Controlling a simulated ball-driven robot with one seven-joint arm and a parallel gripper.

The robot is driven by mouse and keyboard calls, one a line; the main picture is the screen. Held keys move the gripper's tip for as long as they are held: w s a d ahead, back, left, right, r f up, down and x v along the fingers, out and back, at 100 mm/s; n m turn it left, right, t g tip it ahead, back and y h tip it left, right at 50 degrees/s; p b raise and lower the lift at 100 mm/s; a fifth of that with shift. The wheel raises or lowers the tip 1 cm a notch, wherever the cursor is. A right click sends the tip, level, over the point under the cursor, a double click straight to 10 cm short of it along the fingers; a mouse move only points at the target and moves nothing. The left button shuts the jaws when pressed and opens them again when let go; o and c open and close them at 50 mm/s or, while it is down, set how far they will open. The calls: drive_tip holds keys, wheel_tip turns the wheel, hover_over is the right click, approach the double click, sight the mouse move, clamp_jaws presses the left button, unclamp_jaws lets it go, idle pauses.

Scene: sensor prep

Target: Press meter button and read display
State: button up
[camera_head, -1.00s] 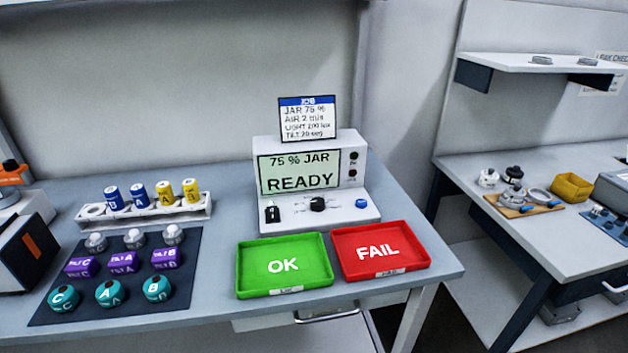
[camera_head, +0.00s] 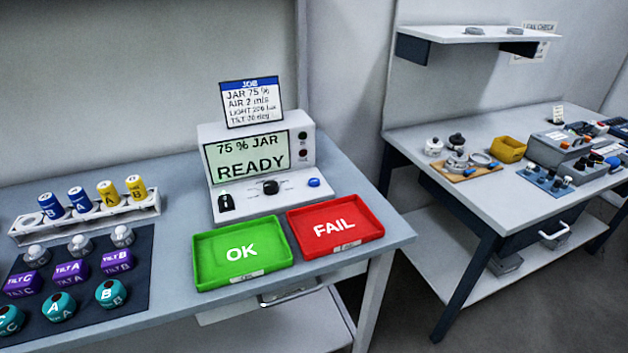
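The meter (camera_head: 258,187) is a light grey box at the back of the near bench. Its green display (camera_head: 247,158) reads "75 % JAR" and "READY". A blue button (camera_head: 314,182) sits at the right of its sloped front panel. A black knob (camera_head: 271,187) is in the middle, and a small black switch (camera_head: 226,201) is at the left. A job card (camera_head: 251,103) above it lists JAR 75 %, AIR 2, LIGHT 200 and TILT 20; its units are hard to read. My gripper is not in view.
A green OK tray (camera_head: 196,262) and a red FAIL tray (camera_head: 376,232) lie in front of the meter. A rack (camera_head: 90,222) of blue and yellow cylinders and a dark mat (camera_head: 135,290) of sensors are left. A second bench (camera_head: 520,190) stands right across a floor gap.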

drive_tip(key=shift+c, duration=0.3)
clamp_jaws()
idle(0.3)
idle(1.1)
